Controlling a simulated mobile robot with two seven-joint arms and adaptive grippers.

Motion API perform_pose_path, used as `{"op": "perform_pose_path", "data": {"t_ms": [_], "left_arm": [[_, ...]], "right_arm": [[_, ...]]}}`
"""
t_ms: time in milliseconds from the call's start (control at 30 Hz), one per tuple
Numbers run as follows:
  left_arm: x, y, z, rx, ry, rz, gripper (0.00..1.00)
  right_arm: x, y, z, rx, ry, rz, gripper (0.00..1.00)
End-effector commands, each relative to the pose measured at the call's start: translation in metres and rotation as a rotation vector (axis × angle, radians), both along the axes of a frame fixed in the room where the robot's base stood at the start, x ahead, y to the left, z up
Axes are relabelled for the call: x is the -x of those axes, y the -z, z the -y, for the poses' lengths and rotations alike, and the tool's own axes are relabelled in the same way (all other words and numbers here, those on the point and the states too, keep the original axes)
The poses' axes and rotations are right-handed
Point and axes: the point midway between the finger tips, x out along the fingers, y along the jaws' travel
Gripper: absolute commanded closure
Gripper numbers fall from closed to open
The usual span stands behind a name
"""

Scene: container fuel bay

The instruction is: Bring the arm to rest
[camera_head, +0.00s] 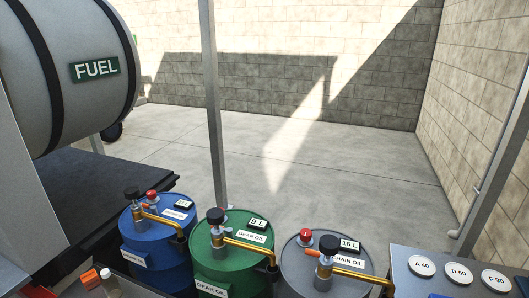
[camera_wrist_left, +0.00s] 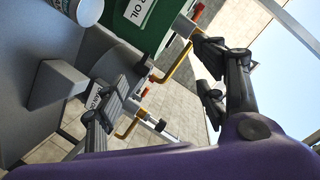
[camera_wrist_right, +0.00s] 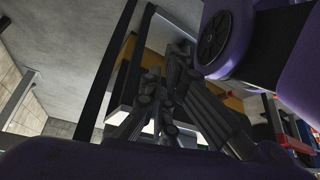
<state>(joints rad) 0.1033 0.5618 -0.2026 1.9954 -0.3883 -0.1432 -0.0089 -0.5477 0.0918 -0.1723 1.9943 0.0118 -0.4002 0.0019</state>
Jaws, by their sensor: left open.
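Neither of my arms shows in the head view. In the left wrist view my left gripper (camera_wrist_left: 160,72) has its two dark fingers spread wide apart, with nothing held between them. A green drum (camera_wrist_left: 150,22) with a brass tap shows beyond the fingers. In the right wrist view my right gripper (camera_wrist_right: 160,95) is dark and in shadow. Its fingers overlap dark bars behind them, so how far apart they are is unclear. I see no object held in it.
Blue (camera_head: 150,240), green (camera_head: 230,258) and grey (camera_head: 318,260) oil drums with taps stand in front. A fuel tank (camera_head: 70,60) is at left, and a panel (camera_head: 440,272) with round labels at right. A post (camera_head: 214,110) rises behind the drums. The floor beyond (camera_head: 300,165) is clear.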

Motion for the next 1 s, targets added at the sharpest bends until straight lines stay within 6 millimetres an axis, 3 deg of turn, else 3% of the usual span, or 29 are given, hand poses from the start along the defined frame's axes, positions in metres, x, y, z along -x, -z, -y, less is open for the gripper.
{"op": "perform_pose_path", "data": {"t_ms": [33, 100, 200, 300, 400, 533, 1000], "left_arm": [[0.029, 0.005, -0.011, 0.089, -0.104, -0.120, 0.35], [0.076, 0.028, -0.020, 0.204, -0.237, -0.285, 0.35], [0.146, 0.043, -0.020, 0.363, -0.407, -0.485, 0.35], [0.202, 0.035, -0.011, 0.497, -0.534, -0.600, 0.35], [0.237, 0.019, -0.004, 0.576, -0.609, -0.633, 0.35], [0.262, 0.006, -0.001, 0.612, -0.662, -0.646, 0.35], [0.264, 0.006, -0.001, 0.613, -0.664, -0.647, 0.35]], "right_arm": [[-0.009, -0.027, -0.001, -0.001, 0.001, 0.020, 1.00], [-0.015, -0.048, -0.001, -0.003, 0.003, 0.036, 1.00], [-0.030, -0.084, -0.002, -0.005, 0.005, 0.072, 1.00], [-0.052, -0.121, -0.003, -0.007, 0.006, 0.123, 1.00], [-0.074, -0.154, -0.003, -0.007, 0.007, 0.177, 1.00], [-0.093, -0.180, -0.003, -0.007, 0.009, 0.225, 1.00], [-0.094, -0.181, -0.003, -0.007, 0.009, 0.227, 1.00]]}}
